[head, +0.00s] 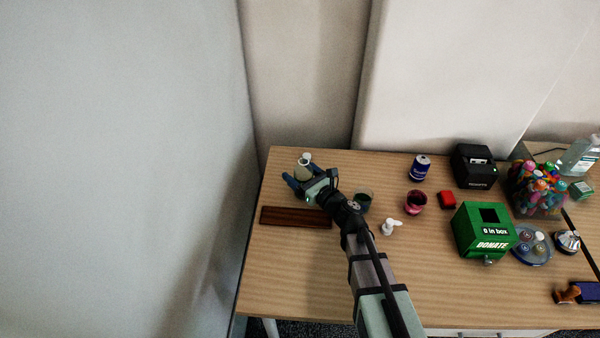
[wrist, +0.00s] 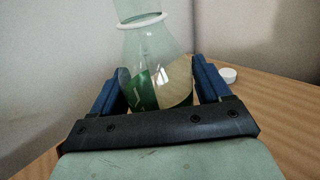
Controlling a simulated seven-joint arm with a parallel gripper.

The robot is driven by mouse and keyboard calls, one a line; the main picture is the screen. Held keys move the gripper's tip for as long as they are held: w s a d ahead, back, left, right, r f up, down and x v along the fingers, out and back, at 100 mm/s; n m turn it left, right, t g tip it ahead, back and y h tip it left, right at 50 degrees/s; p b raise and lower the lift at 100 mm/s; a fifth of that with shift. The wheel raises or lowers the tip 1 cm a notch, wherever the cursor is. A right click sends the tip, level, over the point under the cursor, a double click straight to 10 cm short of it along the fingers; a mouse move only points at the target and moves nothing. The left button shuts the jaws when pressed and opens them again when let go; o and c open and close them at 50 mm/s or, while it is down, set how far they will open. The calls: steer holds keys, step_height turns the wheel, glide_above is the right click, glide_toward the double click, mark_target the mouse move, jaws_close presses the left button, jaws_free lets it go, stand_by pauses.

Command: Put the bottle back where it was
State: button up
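The bottle (head: 303,172) is clear with a cone-shaped shoulder and a pale ring at its neck. It is at the far left of the table in the head view. In the wrist view the bottle (wrist: 155,60) shows a green and pale label and looks upright. My gripper (head: 304,178) has its two blue fingers on either side of the bottle's body, seemingly against it. The fingers also show in the wrist view (wrist: 158,90). The bottle's base is hidden, so I cannot tell if it touches the table.
A brown wooden strip (head: 295,218) lies in front of the bottle. A dark cup (head: 364,202), white pump top (head: 390,227), pink cup (head: 415,202), blue can (head: 421,168) and green donation box (head: 484,233) stand to the right. A white round object (wrist: 228,74) is behind the right finger.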

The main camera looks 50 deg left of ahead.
steer(key=shift+o, duration=1)
steer(key=shift+r, duration=0.15)
steer(key=shift+d, duration=0.35)
steer(key=d, duration=1.1)
steer(key=shift+d, duration=0.2)
